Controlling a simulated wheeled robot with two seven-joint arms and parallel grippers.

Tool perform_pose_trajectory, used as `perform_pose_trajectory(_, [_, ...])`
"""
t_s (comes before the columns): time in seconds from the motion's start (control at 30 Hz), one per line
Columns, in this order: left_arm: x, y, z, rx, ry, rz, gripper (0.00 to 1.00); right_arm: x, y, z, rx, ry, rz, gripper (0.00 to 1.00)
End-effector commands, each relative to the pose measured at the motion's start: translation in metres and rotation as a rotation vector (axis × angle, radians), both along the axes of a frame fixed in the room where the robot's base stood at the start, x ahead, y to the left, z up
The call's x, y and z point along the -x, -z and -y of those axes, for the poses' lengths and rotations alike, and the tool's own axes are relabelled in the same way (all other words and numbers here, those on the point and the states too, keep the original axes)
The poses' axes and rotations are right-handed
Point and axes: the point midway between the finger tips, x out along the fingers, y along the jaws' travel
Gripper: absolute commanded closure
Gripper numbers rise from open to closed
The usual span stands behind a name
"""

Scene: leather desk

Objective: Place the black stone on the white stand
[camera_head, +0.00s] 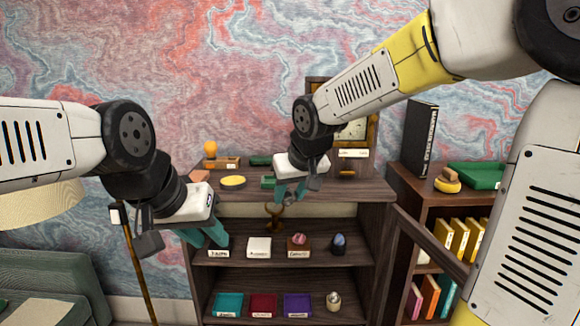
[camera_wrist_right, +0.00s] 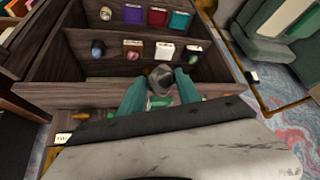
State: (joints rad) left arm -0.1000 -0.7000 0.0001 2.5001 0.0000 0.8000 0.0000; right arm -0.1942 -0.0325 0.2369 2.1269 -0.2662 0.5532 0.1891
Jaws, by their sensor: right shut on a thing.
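The black stone (camera_wrist_right: 160,77) looks dark grey and rounded in the right wrist view. My right gripper (camera_head: 290,197) is shut on it, with the stone between its teal fingertips (camera_wrist_right: 160,84). The gripper is above and in front of the shelf row, so the stone is hardly visible in the head view. The white stand (camera_head: 259,247) is on the middle shelf, left of and below the right gripper, with a label on its front.
A black stand (camera_head: 218,252) is left of the white one, partly behind my left gripper. A brown stand with a pink stone (camera_head: 298,240) and a blue stone (camera_head: 338,242) are right. A bronze ring-shaped object (camera_head: 274,216) is above. Coloured boxes (camera_head: 263,304) fill the lower shelf.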

Motion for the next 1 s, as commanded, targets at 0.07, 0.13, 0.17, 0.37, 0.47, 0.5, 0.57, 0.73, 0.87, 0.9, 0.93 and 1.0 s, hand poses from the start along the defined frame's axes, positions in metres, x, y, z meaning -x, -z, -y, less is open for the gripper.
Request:
perform_pose_trajectory(0.07, [0.000,0.000,0.000,0.000,0.000,0.000,0.68,0.000,0.000,0.000,0.000,0.000,0.001,1.00])
perform_pose_trajectory(0.13, [0.000,0.000,0.000,0.000,0.000,0.000,0.68,-0.004,0.004,0.005,0.003,0.022,-0.004,1.00])
perform_pose_trajectory(0.17, [0.000,0.000,0.000,0.000,0.000,0.001,0.68,-0.005,0.006,0.008,0.003,0.035,-0.005,1.00])
perform_pose_trajectory(0.37, [0.000,0.000,0.000,0.000,0.000,0.000,0.68,-0.016,0.019,0.025,0.006,0.119,-0.016,1.00])
perform_pose_trajectory(0.47, [0.000,0.000,0.000,0.000,0.000,0.000,0.68,-0.023,0.027,0.037,0.008,0.173,-0.021,1.00])
perform_pose_trajectory(0.5, [0.000,0.000,0.000,0.000,0.000,0.000,0.68,-0.026,0.031,0.042,0.009,0.197,-0.023,1.00])
perform_pose_trajectory(0.57, [0.000,0.000,0.000,0.000,0.000,0.000,0.68,-0.031,0.038,0.051,0.010,0.237,-0.026,1.00])
perform_pose_trajectory(0.73, [0.000,0.000,0.000,0.000,0.000,0.000,0.68,-0.045,0.060,0.081,0.014,0.371,-0.029,1.00])
perform_pose_trajectory(0.87, [0.000,0.000,0.000,0.000,0.000,0.000,0.68,-0.058,0.082,0.110,0.016,0.497,-0.025,1.00])
perform_pose_trajectory(0.9, [0.000,0.000,0.000,0.000,0.000,0.000,0.68,-0.061,0.089,0.119,0.015,0.536,-0.021,1.00])
perform_pose_trajectory(0.93, [0.000,0.000,0.000,0.000,0.000,0.000,0.68,-0.064,0.094,0.125,0.014,0.561,-0.019,1.00])
perform_pose_trajectory(1.0, [0.000,0.000,0.000,0.000,0.000,0.000,0.68,-0.068,0.102,0.137,0.011,0.612,-0.012,1.00])
